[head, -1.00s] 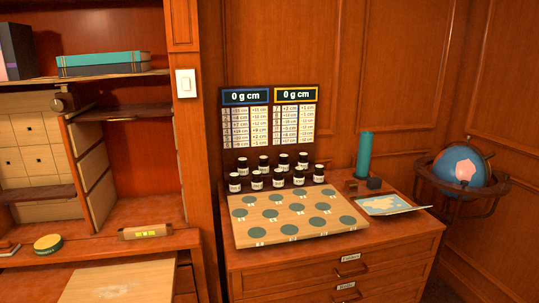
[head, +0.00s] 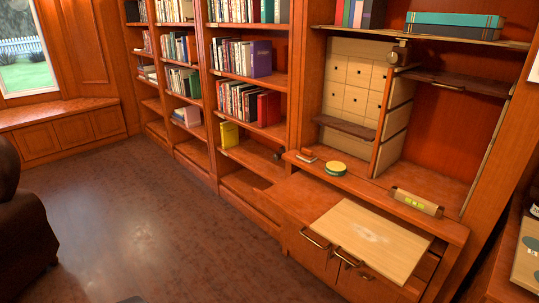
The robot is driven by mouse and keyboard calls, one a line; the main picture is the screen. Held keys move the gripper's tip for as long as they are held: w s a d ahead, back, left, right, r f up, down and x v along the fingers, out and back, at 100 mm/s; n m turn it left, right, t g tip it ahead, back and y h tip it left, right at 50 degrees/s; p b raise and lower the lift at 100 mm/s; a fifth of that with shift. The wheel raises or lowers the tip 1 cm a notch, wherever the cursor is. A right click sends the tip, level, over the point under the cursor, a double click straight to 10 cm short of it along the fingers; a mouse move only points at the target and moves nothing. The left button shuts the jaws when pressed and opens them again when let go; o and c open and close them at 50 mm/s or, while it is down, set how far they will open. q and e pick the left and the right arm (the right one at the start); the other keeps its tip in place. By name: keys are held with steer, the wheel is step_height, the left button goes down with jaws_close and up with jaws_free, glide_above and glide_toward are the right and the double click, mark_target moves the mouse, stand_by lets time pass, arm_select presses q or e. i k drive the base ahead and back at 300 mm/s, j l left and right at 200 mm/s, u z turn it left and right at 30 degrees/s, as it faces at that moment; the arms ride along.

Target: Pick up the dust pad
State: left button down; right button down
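Nothing in the head view is clearly marked as the dust pad. A small round yellow-rimmed thing with a green top (head: 336,168) sits on the desk ledge of the wall unit. A small flat reddish-and-pale piece (head: 307,156) lies to its left on the same ledge. I cannot tell which of the two, if either, is the dust pad. Neither of my grippers is in view.
A pale pull-out board (head: 372,238) juts out below the ledge, over cabinet doors. Bookshelves (head: 250,85) line the wall. The floor (head: 140,215) is clear; a dark armchair (head: 22,235) stands at left.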

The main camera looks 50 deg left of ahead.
mark_target(307, 155)
steer(key=u, duration=1.25)
